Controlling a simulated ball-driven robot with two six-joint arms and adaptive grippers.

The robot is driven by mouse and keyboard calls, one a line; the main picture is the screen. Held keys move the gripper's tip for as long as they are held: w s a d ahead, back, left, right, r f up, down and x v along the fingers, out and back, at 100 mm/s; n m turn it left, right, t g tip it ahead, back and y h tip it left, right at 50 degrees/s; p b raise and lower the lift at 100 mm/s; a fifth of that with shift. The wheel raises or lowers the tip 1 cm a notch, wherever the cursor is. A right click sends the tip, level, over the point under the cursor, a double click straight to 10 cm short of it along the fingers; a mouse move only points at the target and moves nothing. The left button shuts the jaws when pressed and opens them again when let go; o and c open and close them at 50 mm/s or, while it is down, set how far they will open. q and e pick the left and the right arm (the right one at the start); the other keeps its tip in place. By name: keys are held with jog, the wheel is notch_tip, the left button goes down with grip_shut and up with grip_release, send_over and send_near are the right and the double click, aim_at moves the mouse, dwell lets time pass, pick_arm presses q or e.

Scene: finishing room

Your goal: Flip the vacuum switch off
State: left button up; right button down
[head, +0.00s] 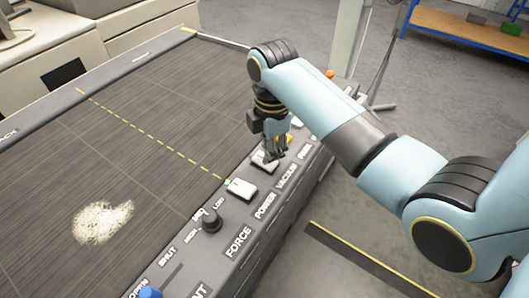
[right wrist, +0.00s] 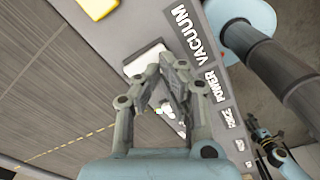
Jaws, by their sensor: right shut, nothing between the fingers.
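The vacuum switch (head: 262,162) is a white rocker beside the word VACUUM on the table's control rail. It also shows in the right wrist view (right wrist: 143,58), partly behind my fingertips. My right gripper (head: 272,157) is over this switch, pointing down, with its fingertips together and empty. In the right wrist view the fingertips (right wrist: 163,66) are at the switch's edge; I cannot tell whether they touch it. Which way the rocker is tipped is not clear. My left gripper is not made out in either view.
The white power switch (head: 241,188) with a green light is close by on the same rail. Beyond it are a black force knob (head: 211,221) and a blue knob (head: 150,292). A yellow control (right wrist: 97,8) lies on the other side. The dark tabletop (head: 130,130) carries one pale dusty patch.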

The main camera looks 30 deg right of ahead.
jog(key=shift+r+p, duration=0.35)
jog(key=shift+r, duration=0.2)
notch_tip(320, 180, up, 2)
jog(key=shift+p, duration=0.4)
jog(key=shift+r, duration=1.2)
